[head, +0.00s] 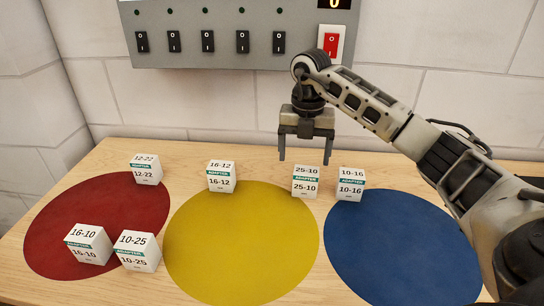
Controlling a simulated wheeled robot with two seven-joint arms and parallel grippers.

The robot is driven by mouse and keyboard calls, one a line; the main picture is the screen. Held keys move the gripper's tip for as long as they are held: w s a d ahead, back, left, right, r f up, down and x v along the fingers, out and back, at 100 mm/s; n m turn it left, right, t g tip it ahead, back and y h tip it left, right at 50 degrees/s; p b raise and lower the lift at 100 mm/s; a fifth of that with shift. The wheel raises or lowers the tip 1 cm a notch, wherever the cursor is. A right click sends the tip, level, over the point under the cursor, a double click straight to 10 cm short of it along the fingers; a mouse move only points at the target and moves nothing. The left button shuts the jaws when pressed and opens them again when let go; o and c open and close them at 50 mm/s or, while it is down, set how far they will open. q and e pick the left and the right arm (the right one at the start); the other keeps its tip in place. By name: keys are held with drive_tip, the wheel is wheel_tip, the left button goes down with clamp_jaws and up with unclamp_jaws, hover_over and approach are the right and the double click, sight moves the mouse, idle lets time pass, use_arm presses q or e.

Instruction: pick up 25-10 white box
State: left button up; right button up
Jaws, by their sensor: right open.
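The 25-10 white box (305,181) stands at the back of the wooden bench, between the yellow and blue circles, with its label facing me. My right gripper (304,158) is open and empty, pointing down. Its fingers show at the height of the box's top in the picture, one to the left of the box and one to the right. How far the fingers are from the box in depth I cannot tell. My left gripper is not in view.
The 10-16 box (350,184) stands close to the right of the 25-10 box. The 16-12 box (221,177), 12-22 box (146,170), 16-10 box (88,245) and 10-25 box (138,251) stand further left. A grey switch panel (236,18) hangs on the wall behind. The yellow circle's middle (243,240) is clear.

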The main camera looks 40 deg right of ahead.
sight(307, 171)
drive_tip(key=shift+w+f, duration=0.15)
drive_tip(key=shift+w, duration=0.2)
drive_tip(key=shift+s+d+f, duration=0.1)
drive_tip(key=shift+s+f, duration=0.25)
drive_tip(key=shift+f, duration=0.2)
drive_tip(key=shift+s+f, duration=0.3)
drive_tip(key=shift+f, duration=0.25)
wheel_tip(307, 171, down, 4)
drive_tip(key=shift+s+d+r+p, duration=0.15)
drive_tip(key=shift+p, duration=0.45)
drive_tip(key=shift+f, duration=0.4)
drive_tip(key=c, duration=1.1)
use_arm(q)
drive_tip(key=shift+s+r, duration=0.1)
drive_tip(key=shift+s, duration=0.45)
